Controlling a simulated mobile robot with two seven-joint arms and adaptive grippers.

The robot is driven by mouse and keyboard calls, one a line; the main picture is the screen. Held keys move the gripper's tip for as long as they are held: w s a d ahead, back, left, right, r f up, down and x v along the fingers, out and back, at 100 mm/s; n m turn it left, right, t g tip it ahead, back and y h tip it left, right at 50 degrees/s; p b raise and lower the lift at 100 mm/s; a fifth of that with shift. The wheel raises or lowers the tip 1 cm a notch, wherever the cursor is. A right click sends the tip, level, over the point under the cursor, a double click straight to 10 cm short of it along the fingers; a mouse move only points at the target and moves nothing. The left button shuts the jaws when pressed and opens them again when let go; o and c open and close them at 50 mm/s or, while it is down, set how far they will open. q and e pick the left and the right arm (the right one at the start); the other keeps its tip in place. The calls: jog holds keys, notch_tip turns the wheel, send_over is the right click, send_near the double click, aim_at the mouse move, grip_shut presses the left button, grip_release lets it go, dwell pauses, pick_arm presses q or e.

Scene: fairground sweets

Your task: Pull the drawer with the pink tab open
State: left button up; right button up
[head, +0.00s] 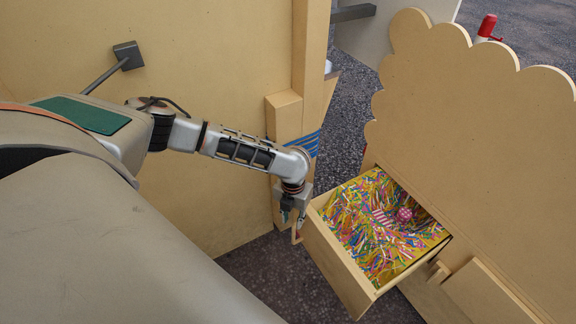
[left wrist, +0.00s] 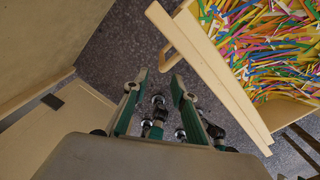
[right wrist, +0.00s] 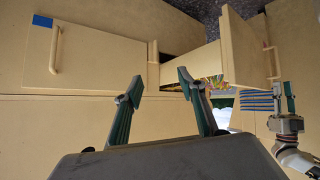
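A wooden drawer (head: 345,262) stands pulled out of the cabinet, full of coloured paper shreds, with pink striped sweets on top. Its front also shows in the left wrist view (left wrist: 225,85) and the right wrist view (right wrist: 243,50). Contact with the handle cannot be told. My right gripper (right wrist: 160,76) is open and empty, facing the cabinet.
A closed drawer with a blue tab (right wrist: 41,21) and a bar handle (right wrist: 55,50) is left of the open one in the right wrist view. A scalloped wooden panel (head: 470,100) rises behind the open drawer. A wooden wall (head: 215,60) stands behind my left arm. Dark floor (head: 275,275) is free.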

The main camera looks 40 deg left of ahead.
pick_arm(q)
notch_tip(320, 180, down, 8)
jog(key=b, duration=0.2)
jog(key=shift+r, duration=0.1)
jog(key=shift+a, duration=0.1)
grip_shut()
